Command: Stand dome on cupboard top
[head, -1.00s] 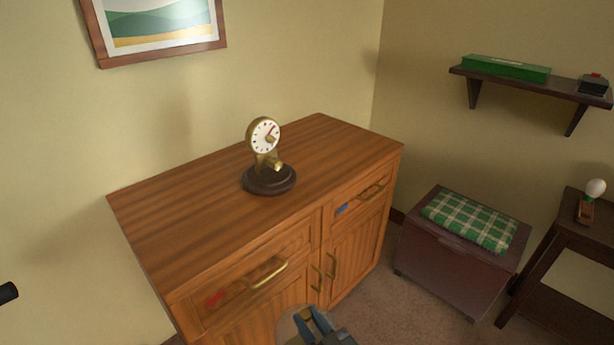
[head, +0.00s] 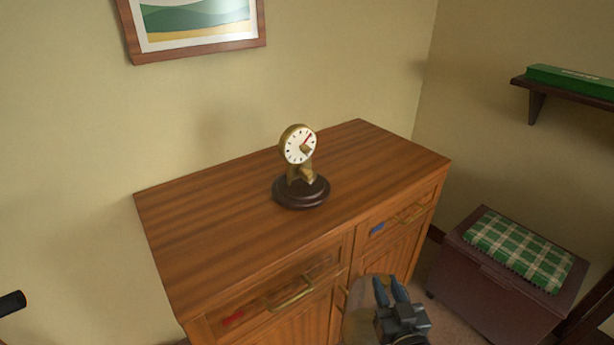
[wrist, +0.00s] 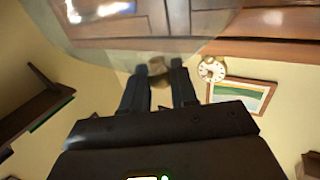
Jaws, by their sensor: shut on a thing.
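The clear glass dome (head: 360,318) is see-through and low in the head view, in front of the cupboard's doors and below its top. My gripper (head: 391,284) is shut on it at the dome's right side. In the wrist view the dome (wrist: 125,48) spreads ahead of my gripper (wrist: 160,78), with a small brownish part between the fingers. The wooden cupboard top (head: 215,225) bears a brass clock (head: 299,148) with a white dial on a dark round base (head: 303,193). The dome's lower part is cut off in the head view.
The cupboard top is bare left and right of the clock. A chest with a green checked cushion (head: 518,249) stands to the right. A shelf (head: 565,88) with a green box hangs on the right wall. A framed picture (head: 195,25) hangs behind.

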